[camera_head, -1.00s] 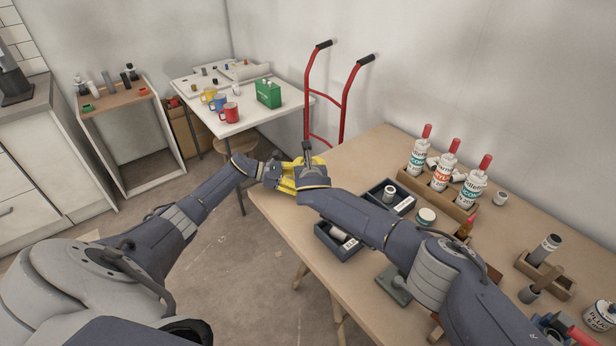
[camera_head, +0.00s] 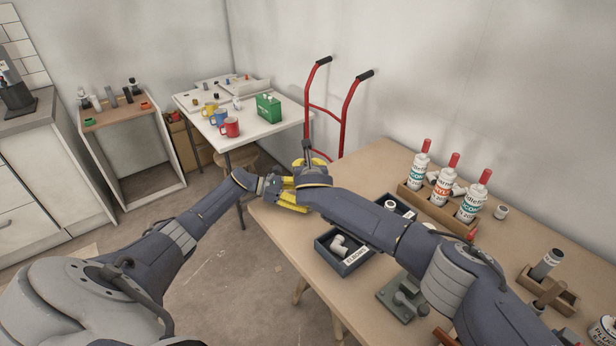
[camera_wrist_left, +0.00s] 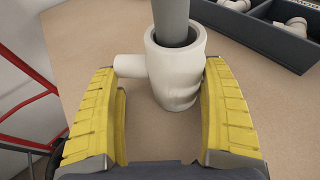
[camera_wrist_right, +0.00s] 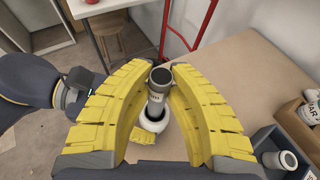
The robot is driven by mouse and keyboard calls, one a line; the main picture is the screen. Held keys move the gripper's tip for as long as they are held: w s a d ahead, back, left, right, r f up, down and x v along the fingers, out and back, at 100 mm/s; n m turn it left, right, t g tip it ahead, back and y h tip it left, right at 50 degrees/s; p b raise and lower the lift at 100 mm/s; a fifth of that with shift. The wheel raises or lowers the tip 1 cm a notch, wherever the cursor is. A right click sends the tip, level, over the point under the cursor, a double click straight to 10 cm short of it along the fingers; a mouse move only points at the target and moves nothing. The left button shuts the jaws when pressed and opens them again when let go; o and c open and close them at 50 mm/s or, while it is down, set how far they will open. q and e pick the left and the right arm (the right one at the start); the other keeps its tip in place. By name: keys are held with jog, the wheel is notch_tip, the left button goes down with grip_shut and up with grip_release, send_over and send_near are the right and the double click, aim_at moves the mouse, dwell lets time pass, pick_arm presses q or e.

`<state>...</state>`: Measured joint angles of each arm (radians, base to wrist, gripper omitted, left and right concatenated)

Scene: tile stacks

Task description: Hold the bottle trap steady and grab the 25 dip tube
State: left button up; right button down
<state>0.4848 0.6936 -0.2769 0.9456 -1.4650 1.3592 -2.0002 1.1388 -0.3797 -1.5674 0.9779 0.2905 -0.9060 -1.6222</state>
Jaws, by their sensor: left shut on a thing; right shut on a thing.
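The bottle trap (camera_wrist_left: 172,85) is a white, upright body with a side stub pointing left, seen in the left wrist view. My left gripper (camera_wrist_left: 160,70) is shut on it, with yellow fingers either side. A grey dip tube (camera_wrist_left: 172,15) stands in the trap's open top. In the right wrist view, this tube (camera_wrist_right: 158,90) has a dark open end and a small marking too blurred to read. My right gripper (camera_wrist_right: 160,72) is shut on the tube, above the white trap (camera_wrist_right: 155,115). In the head view, the grippers meet near the bench's far-left corner, largely hiding trap and tube.
A dark tray of white elbows (camera_head: 344,252) and another dark tray (camera_head: 401,208) lie beside my right forearm. Tubes of sealant stand in a wooden rack (camera_head: 430,205). A red hand truck (camera_head: 345,115) stands behind the bench. A wooden holder (camera_head: 560,296) is at right.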

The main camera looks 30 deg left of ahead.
jog(key=shift+r, duration=2.4)
pick_arm(q)
jog(key=o, duration=0.8)
